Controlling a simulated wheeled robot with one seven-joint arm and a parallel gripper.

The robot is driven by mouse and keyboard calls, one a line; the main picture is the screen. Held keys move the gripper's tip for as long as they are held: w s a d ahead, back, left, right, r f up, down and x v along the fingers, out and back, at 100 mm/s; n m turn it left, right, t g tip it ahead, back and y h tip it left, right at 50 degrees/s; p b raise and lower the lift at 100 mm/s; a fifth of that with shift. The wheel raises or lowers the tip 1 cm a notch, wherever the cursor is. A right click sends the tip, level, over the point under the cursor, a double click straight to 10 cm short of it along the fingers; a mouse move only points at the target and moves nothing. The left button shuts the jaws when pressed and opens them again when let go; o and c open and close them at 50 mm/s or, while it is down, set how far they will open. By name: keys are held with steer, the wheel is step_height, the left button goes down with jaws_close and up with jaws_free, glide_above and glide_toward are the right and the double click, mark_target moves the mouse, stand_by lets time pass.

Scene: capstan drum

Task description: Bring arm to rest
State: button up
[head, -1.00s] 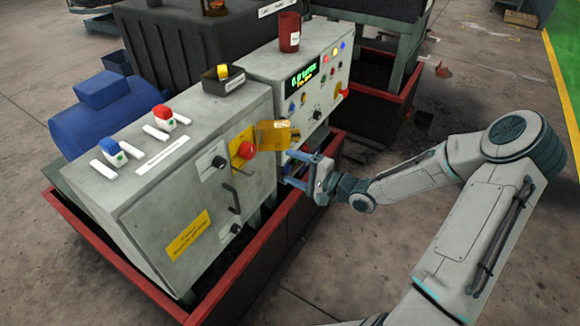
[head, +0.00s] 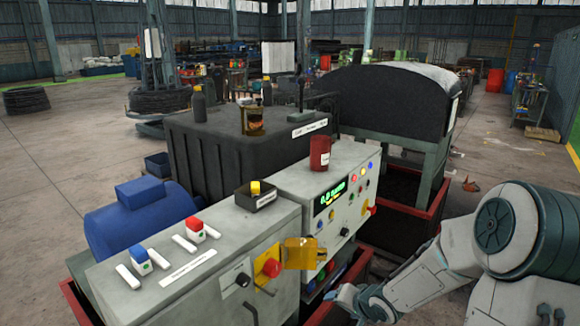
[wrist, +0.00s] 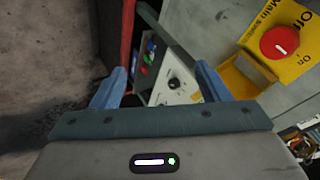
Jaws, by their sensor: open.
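My gripper (wrist: 160,85) is open in the wrist view, with nothing between its two blue fingers. It faces the front of the control cabinets, and a white panel with a black knob (wrist: 174,84) shows beyond the fingers. A red rotary switch (wrist: 281,42) on a yellow plate, with a yellow flap (wrist: 243,76) beside it, lies to the right of the fingers, apart from them. In the head view my arm (head: 415,285) reaches in from the right. The wrist is at the bottom edge, below and right of the yellow flap (head: 300,253) and red switch (head: 273,268).
The near grey cabinet (head: 185,285) and the far one (head: 345,170) stand left of my arm. A red mug (head: 319,152) and a black tray (head: 256,197) sit on top. A red-rimmed tray edge (wrist: 127,45) is close by the left finger. Open floor lies farther right.

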steer(key=s+d+r+n+g+h, duration=0.2)
steer(key=s+d+r+h, duration=0.35)
steer(key=s+r, duration=0.5)
steer(key=s+a+r+n+g+y, duration=0.1)
steer(key=s+a+r, duration=0.1)
steer(key=s, duration=0.5)
steer(key=s+a+r+n+g, duration=0.1)
steer(key=s+a+r, duration=0.1)
steer(key=s+r, duration=0.2)
steer(key=s, duration=0.3)
steer(key=shift+a+r+n+y, duration=0.3)
steer(key=shift+r+n+y, duration=0.05)
steer(key=shift+n, duration=0.05)
